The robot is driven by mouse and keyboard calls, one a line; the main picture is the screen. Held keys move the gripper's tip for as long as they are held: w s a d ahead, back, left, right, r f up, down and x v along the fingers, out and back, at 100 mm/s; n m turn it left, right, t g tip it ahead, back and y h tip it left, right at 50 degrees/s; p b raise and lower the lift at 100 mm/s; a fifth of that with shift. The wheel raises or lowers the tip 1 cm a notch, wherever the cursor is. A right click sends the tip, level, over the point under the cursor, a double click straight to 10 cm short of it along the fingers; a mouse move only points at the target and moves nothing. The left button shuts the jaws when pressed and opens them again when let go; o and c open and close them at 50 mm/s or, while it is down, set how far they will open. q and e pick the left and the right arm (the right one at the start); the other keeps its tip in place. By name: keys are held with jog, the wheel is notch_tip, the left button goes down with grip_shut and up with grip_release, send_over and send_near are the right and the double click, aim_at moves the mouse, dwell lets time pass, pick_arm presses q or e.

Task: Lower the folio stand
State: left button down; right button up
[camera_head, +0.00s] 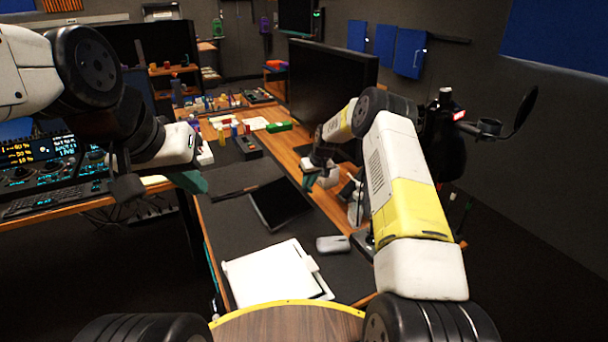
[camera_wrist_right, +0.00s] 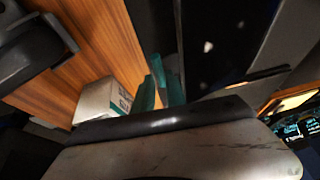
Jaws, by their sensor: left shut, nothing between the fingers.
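A dark, flat tablet-like panel (camera_head: 282,204), which looks like the folio stand, is on the black desk mat. It seems tilted, but its support is hidden. My right gripper (camera_head: 308,182) is behind and right of the panel, apart from it. In the right wrist view its teal fingers (camera_wrist_right: 160,88) are close together with nothing seen between them. A dark slab (camera_wrist_right: 222,45) beside them may be the panel. My left gripper (camera_head: 188,181) is shut and empty, left of the panel and above the desk's left edge.
A white folder or pad (camera_head: 270,274) lies on the mat in front, with a pale mouse (camera_head: 333,244) to its right. A large monitor (camera_head: 328,88) stands behind. A white box (camera_wrist_right: 98,101) shows beside the right fingers. Small blocks clutter the far desk.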

jog(key=o, duration=0.4)
jog(key=shift+s+d+f, duration=0.2)
jog(key=shift+d+f, duration=0.5)
jog(key=shift+f, duration=0.3)
jog(key=shift+o, duration=0.2)
jog(key=shift+a, duration=0.3)
notch_tip(320, 180, up, 4)
jog(key=r, duration=0.1)
jog(key=s+a+r, duration=0.1)
jog(key=s+r, duration=0.1)
jog(key=s, duration=1.3)
jog(key=shift+a, duration=0.4)
jog(key=shift+r, duration=0.1)
